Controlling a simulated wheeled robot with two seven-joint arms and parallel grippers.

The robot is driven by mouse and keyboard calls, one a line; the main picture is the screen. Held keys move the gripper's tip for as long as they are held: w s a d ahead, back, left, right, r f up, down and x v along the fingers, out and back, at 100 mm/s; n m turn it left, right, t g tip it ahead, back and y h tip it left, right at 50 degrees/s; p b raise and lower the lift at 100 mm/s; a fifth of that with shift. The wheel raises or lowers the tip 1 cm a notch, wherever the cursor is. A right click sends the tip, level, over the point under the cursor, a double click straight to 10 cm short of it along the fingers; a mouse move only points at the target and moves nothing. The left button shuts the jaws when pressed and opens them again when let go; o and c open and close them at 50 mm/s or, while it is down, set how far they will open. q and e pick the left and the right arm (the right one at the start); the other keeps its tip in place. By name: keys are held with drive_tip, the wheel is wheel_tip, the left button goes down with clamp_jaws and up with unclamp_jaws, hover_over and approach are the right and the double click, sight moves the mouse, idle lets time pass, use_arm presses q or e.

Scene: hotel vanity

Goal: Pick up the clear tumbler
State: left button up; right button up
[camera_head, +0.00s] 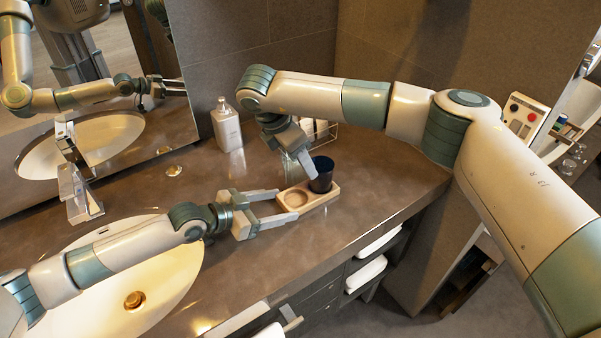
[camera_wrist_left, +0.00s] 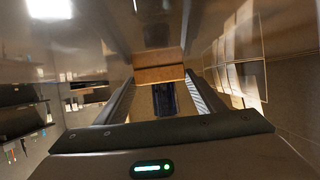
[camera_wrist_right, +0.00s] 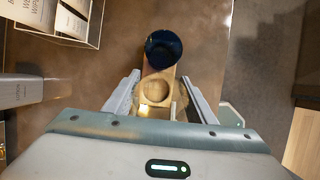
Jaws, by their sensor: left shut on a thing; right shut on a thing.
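The clear tumbler (camera_head: 291,170) is see-through and faint, behind my right gripper's finger in the head view. My right gripper (camera_head: 302,168) reaches down from above and is shut on the tumbler, over the wooden tray. A wooden tray (camera_head: 322,200) with a round empty recess lies on the counter; the recess shows between the right fingers in the right wrist view (camera_wrist_right: 155,90). A dark blue cup (camera_head: 322,174) stands at the tray's far end, also seen in the right wrist view (camera_wrist_right: 163,48). My left gripper (camera_head: 288,204) is shut on the tray's near end.
A white bottle (camera_head: 227,127) stands at the back by the mirror, and a wire rack (camera_head: 325,133) with white items is behind the right gripper. The sink (camera_head: 140,290) is at left. The counter's front edge (camera_head: 345,245) runs close to the tray.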

idle(0.3)
use_arm(q)
drive_tip(key=o, duration=1.2)
drive_tip(key=v, duration=1.1)
drive_tip(key=shift+a, duration=0.15)
drive_tip(key=shift+s+a+r, duration=0.25)
